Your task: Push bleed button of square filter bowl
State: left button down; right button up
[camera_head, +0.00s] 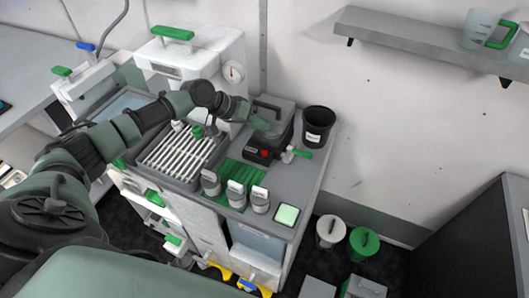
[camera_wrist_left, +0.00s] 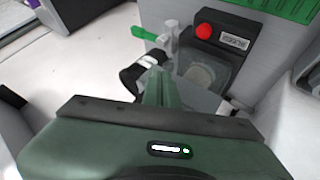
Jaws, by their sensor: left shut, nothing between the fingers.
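My left gripper (camera_head: 268,123) is shut and empty. It is over the dark box with a red button (camera_head: 264,153), beside the grey case behind it. In the left wrist view, the gripper's green fingers (camera_wrist_left: 158,88) point at the back of that box, near a greyish, partly see-through part (camera_wrist_left: 200,74); contact cannot be told. The red button (camera_wrist_left: 204,31) and a label show beyond the fingertips. Several small grey units with pale tops (camera_head: 236,194) stand along the front of the bench; I cannot tell which is the square filter bowl, and no bleed button is clear. My right gripper is not in view.
A tap with a green lever (camera_head: 301,153) is beside the box, also in the left wrist view (camera_wrist_left: 143,33). A black bucket (camera_head: 318,128) stands behind right.

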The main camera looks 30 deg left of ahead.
pick_arm(q)
jog(key=b, duration=0.6)
send_over(262, 153)
notch_tip(262, 153, down, 8)
jog(key=shift+r, duration=0.25)
jog(key=shift+a+f+b, duration=0.1)
jog(key=shift+f+b, duration=0.45)
jog(key=shift+f, duration=0.15)
dwell(1.1)
jog(key=shift+f, duration=0.35)
jog(key=shift+s+f+b, duration=0.1)
jog(key=shift+f+b, duration=0.4)
jog(key=shift+b, duration=0.1)
dwell(0.5)
jog(key=shift+r, duration=0.1)
jog(key=shift+r+p, duration=0.75)
jog(key=shift+r, duration=0.1)
